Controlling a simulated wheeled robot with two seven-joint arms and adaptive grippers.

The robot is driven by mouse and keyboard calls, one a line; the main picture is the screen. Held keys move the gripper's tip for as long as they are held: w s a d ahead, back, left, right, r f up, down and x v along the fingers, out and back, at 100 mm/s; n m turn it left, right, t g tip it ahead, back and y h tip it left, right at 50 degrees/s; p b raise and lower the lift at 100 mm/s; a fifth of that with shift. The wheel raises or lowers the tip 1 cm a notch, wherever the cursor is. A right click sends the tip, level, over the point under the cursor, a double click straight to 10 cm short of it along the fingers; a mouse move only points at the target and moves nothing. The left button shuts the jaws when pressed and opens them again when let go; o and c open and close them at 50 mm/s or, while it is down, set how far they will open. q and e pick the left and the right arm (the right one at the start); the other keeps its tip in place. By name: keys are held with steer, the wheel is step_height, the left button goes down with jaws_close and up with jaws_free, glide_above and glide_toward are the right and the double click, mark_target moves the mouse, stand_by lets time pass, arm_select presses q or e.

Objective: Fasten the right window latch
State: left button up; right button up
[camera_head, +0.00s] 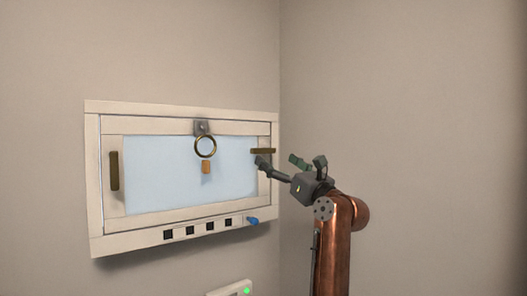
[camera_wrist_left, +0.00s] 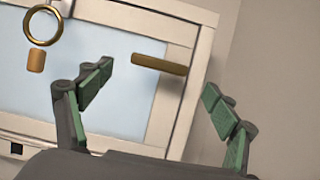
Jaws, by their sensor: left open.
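The right window latch (camera_head: 263,151) is a short brown bar lying horizontally across the right side of the white window frame. It also shows in the left wrist view (camera_wrist_left: 158,64), slightly tilted, ahead of and between the finger directions. My left gripper (camera_head: 278,162) is open and empty, just right of and below the latch in the head view. Its green-padded fingers (camera_wrist_left: 158,80) are spread wide in the wrist view. I cannot tell whether a finger touches the latch. The left window latch (camera_head: 114,170) stands vertical. My right gripper is not in view.
A metal ring (camera_head: 205,146) hangs from a bracket at the window's top, with an orange-brown tag (camera_head: 206,167) below. Several black squares and a blue piece (camera_head: 253,220) sit along the bottom frame. A white box (camera_head: 232,289) with a green light is below. The right wall is bare.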

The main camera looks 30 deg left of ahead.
mark_target(265, 151)
arm_select(q)
steer(key=p+x, duration=0.3)
steer(key=x, duration=0.3)
steer(key=shift+a+r, duration=0.2)
steer(key=shift+a, duration=0.05)
steer(key=shift+w+a+r, duration=0.15)
steer(key=shift+w+a, duration=0.15)
steer(key=shift+a, duration=0.15)
steer(key=shift+c, duration=0.4)
steer(key=c, duration=1.3)
steer(key=shift+s, duration=0.1)
steer(key=c, duration=0.3)
